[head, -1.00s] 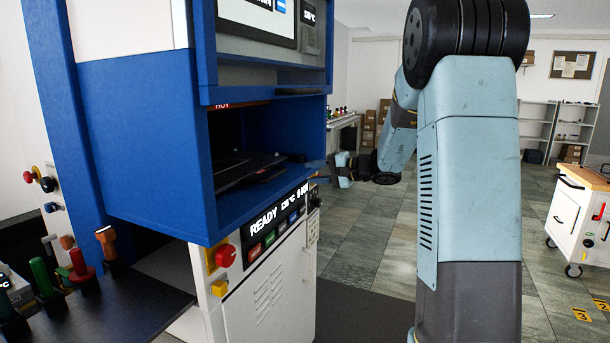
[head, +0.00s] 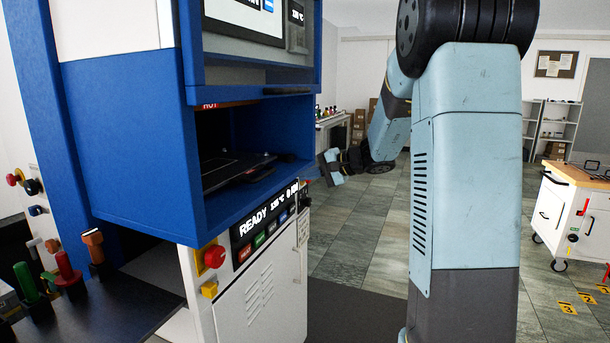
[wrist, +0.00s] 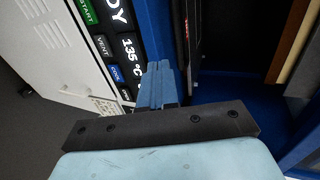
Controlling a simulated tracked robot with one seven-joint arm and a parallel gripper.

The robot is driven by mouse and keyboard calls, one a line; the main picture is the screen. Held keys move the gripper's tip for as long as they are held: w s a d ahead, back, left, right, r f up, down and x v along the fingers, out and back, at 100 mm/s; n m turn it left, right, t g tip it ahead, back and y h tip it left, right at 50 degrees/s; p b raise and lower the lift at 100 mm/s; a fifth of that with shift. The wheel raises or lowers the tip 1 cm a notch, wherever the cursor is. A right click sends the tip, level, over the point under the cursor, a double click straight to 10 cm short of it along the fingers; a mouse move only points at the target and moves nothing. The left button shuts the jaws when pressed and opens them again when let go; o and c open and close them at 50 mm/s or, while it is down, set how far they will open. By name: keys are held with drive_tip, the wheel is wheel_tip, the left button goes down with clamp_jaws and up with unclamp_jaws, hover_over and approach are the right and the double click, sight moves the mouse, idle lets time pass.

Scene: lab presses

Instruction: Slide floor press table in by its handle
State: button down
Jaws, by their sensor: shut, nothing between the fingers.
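The floor press (head: 130,130) is a tall blue and white machine at the left of the head view. Its dark table (head: 225,173) lies inside the blue opening, and a dark handle-like piece (head: 262,166) shows at its right front. My gripper (head: 327,168) is just right of the opening's front edge, apart from the handle as far as I can see. In the wrist view my fingers (wrist: 158,80) are together and empty, beside the control panel (wrist: 112,45). A dark upright edge, probably the table (wrist: 194,30), shows above and right of them.
The READY panel (head: 265,220) and a red stop button (head: 214,256) sit below the opening. Coloured-handled tools (head: 66,270) stand on a dark bench at lower left. A white cart (head: 570,215) stands at right. The floor between is clear.

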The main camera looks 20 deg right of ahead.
sight(264, 175)
drive_tip(key=shift+w+a+r+x, duration=0.1)
drive_tip(key=shift+r+x, duration=0.25)
drive_tip(key=shift+x, duration=1.45)
drive_tip(key=shift+w+a+r+x, duration=0.1)
drive_tip(key=shift+r+x, duration=0.2)
drive_tip(key=shift+x, duration=1.55)
drive_tip(key=shift+w+a+r+x, duration=0.1)
drive_tip(key=shift+r+x, duration=0.25)
drive_tip(key=shift+x, duration=1.45)
drive_tip(key=w+a, duration=0.2)
drive_tip(key=a, duration=0.1)
drive_tip(key=shift+w+a+f, duration=0.1)
drive_tip(key=shift+w+a, duration=0.1)
drive_tip(key=shift+w, duration=0.1)
drive_tip(key=shift+w+a, duration=0.2)
drive_tip(key=shift+a, duration=0.1)
drive_tip(key=shift+a+r, duration=0.1)
drive_tip(key=shift+r, duration=0.1)
